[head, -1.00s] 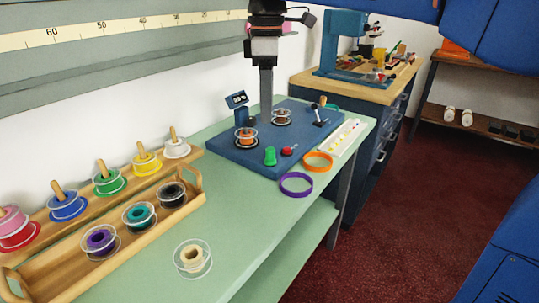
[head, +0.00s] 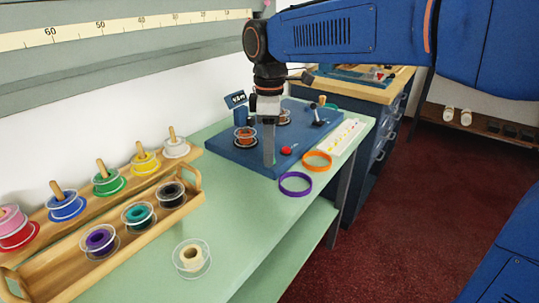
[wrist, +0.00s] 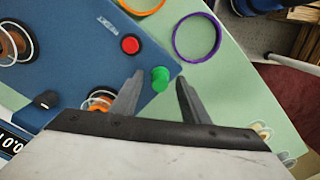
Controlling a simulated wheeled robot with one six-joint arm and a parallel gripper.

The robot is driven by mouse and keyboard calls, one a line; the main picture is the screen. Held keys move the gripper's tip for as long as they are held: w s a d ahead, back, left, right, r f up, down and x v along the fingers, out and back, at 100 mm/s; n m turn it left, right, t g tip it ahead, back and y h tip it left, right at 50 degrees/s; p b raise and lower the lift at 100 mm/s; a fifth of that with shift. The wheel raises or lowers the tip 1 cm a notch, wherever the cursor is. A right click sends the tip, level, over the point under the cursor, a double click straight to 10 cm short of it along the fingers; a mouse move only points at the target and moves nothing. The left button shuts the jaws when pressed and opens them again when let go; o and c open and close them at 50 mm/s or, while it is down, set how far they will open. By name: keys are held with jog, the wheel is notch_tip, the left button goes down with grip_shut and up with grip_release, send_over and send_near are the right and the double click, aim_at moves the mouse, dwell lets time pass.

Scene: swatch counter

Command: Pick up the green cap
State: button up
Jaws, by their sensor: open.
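The green cap (wrist: 160,76) stands on the blue board (wrist: 70,60) near its edge in the wrist view. It shows between the two fingertips of my gripper (wrist: 158,88), slightly beyond them, with a gap on each side. The gripper is open and empty. In the head view my gripper (head: 269,160) points down over the front part of the blue board, and its fingers hide nearly all of the cap.
A red button (head: 287,150) is close to the right of my gripper. A purple ring (head: 296,194) and an orange ring (head: 318,168) lie nearby. A spool (head: 245,144) and a small display post (head: 237,100) stand behind left.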

jog(key=shift+f, duration=0.25)
jog(key=c, duration=1)
jog(key=shift+r, duration=0.1)
